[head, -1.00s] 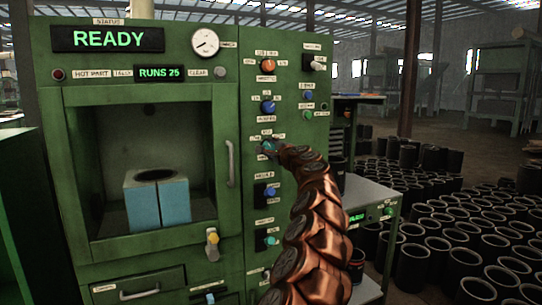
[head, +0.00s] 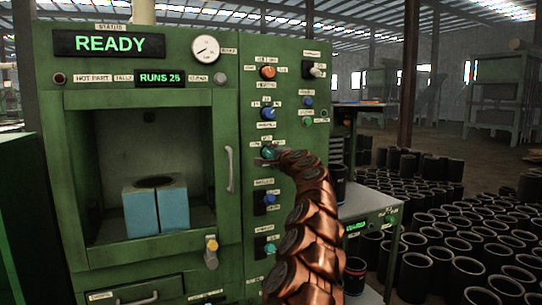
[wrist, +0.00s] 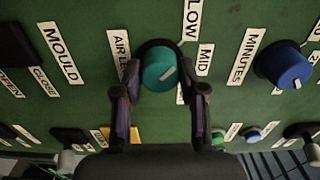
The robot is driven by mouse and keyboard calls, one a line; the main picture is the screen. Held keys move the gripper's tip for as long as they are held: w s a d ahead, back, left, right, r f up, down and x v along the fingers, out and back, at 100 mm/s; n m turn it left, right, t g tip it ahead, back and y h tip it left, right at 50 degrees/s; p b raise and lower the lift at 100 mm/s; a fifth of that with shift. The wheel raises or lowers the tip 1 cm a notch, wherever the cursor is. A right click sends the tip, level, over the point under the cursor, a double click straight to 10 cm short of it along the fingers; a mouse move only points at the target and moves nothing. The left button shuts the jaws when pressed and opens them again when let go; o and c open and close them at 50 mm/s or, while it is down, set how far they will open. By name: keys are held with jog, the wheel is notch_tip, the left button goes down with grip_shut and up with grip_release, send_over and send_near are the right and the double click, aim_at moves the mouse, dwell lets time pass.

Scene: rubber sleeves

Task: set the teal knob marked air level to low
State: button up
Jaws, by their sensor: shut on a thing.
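In the head view my copper-coloured arm hides part of the panel below the knob.
A blue knob marked minutes (wrist: 284,64) is to the right in the wrist view, and a mould label (wrist: 60,52) to the left. In the head view an orange knob (head: 267,72) is higher on the panel. Black sleeves (head: 415,272) crowd the floor at right.

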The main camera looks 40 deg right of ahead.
jog(key=o, duration=1.2)
jog(key=shift+c, duration=0.2)
jog(key=shift+s, duration=0.65)
jog(key=shift+a+v, duration=0.2)
jog(key=shift+v, duration=0.9)
jog(key=shift+s+a, duration=0.1)
jog(key=shift+s, duration=0.4)
send_near(270, 153)
jog(key=v, duration=0.2)
jog(key=shift+s+f, duration=0.1)
jog(key=shift+s, duration=0.15)
